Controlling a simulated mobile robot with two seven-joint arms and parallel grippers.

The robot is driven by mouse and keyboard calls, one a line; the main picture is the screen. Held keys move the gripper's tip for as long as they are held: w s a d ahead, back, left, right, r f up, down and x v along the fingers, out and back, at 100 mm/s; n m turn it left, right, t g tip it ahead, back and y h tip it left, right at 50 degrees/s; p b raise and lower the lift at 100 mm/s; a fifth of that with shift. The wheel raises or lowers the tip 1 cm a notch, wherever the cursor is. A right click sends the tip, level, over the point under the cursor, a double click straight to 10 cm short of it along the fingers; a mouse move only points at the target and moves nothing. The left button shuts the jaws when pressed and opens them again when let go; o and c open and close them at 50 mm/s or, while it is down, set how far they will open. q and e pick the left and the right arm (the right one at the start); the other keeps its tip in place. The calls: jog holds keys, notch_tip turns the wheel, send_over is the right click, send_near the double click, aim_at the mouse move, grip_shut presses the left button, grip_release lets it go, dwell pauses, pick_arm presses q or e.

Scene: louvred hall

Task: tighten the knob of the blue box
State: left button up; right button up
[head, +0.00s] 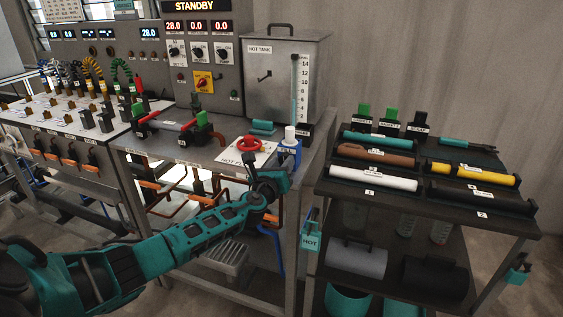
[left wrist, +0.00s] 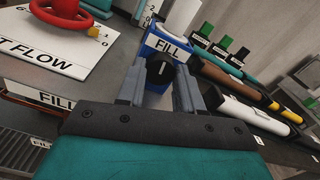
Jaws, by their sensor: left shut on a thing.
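The small blue box (head: 291,151) stands at the right front corner of the bench, beside the red wheel. In the left wrist view the blue box (left wrist: 153,41) carries a white FILL label. Its black knob (left wrist: 158,70) has a white mark and faces my gripper. My left gripper (head: 281,177) is at the box's front, with its arm reaching in from the lower left. In the left wrist view its two grey fingers (left wrist: 160,80) are on either side of the knob, shut on it. In the head view the gripper hides the knob. My right gripper is not in view.
A red wheel (head: 250,144) on a white plate is close left of the box. The hot tank (head: 284,80) stands behind. A dark shelf cart (head: 420,205) with coloured cylinders is close on the right. Pipes run below the bench.

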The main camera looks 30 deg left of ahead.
pick_arm(q)
jog(key=shift+m, duration=0.9)
jog(key=o, duration=1)
jog(key=shift+o, duration=0.2)
jog(key=shift+s, duration=0.1)
jog(key=shift+s+p, duration=0.25)
jog(key=shift+p, duration=0.15)
jog(key=p+v, duration=0.1)
jog(key=v, duration=1.1)
jog(key=shift+d, duration=0.15)
jog(key=shift+s, duration=0.1)
